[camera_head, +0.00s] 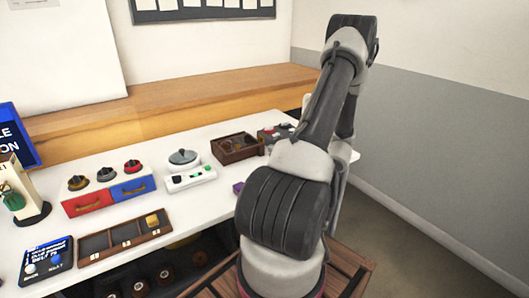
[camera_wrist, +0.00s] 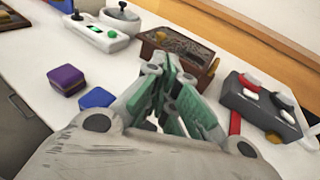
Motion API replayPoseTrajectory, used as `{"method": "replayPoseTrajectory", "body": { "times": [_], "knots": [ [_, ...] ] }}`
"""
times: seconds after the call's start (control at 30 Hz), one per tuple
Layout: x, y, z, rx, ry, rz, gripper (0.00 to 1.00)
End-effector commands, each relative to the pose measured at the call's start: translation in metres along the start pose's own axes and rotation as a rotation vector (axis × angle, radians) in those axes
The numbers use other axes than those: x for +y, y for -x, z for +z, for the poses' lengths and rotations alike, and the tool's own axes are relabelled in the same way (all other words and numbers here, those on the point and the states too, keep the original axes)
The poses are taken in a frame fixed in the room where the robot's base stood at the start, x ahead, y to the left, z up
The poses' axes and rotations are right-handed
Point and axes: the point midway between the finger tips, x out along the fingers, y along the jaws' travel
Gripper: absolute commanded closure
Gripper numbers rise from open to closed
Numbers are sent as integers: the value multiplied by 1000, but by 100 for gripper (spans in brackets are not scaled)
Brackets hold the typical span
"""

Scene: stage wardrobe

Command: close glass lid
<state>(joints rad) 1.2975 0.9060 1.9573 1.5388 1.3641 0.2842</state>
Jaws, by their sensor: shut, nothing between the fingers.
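A dark brown wooden box (camera_head: 238,147) stands on the white table, left of my arm in the head view. In the wrist view the box (camera_wrist: 150,52) is just beyond my fingers, with a dark, shiny, glass-like top (camera_wrist: 180,46). Whether this top is a lid lying flat or lets me look into an open box, I cannot tell. My gripper (camera_wrist: 172,84) is shut and empty. It overlaps the near side of the box in the picture; contact is unclear. In the head view my gripper is hidden behind my arm.
A grey box with red, black and white parts (camera_wrist: 262,106) stands right of my gripper. A purple block (camera_wrist: 67,80) and a blue block (camera_wrist: 97,98) lie left. A white device (camera_head: 190,178), red and blue drawers (camera_head: 108,195) and a compartment tray (camera_head: 126,236) stand further left. A wall borders the right.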

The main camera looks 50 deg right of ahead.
Motion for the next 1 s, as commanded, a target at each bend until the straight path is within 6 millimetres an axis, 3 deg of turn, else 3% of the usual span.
{"method": "replayPoseTrajectory", "body": {
  "times": [0.13, 0.23, 0.5, 0.7, 0.83, 1.0],
  "knots": [
    [16, 6, 8, -11, -15, -48, 100],
    [25, 5, 11, -9, 141, -103, 100],
    [44, 3, 16, 103, 840, -237, 100],
    [44, 2, 14, 208, 1290, -254, 100],
    [42, 2, 14, 235, 1448, -244, 100],
    [40, -7, 14, 240, 1496, -238, 100]
  ]
}}
